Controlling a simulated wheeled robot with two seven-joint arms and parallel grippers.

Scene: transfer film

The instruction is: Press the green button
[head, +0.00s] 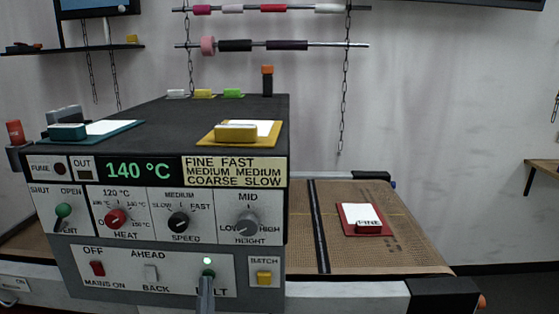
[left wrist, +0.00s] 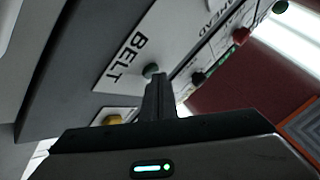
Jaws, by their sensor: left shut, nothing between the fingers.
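The green button (head: 208,274) sits on the lower panel of the machine, above the BELT label and below a small lit lamp (head: 207,261). It also shows in the left wrist view (left wrist: 151,70), just beyond the fingertips. My left gripper (head: 207,284) is shut and empty. Its tips are at or very near the button's lower edge; I cannot tell whether they touch it. The closed fingers (left wrist: 160,82) show in the left wrist view and cover part of the BELT label in the head view. My right gripper is not in view.
A yellow BATCH button (head: 264,277) is just right of the green one. A BACK/AHEAD switch (head: 151,272) and a red MAINS switch (head: 97,268) are to its left. Knobs line the panel above. A brown mesh belt (head: 400,245) with a red-edged card runs to the right.

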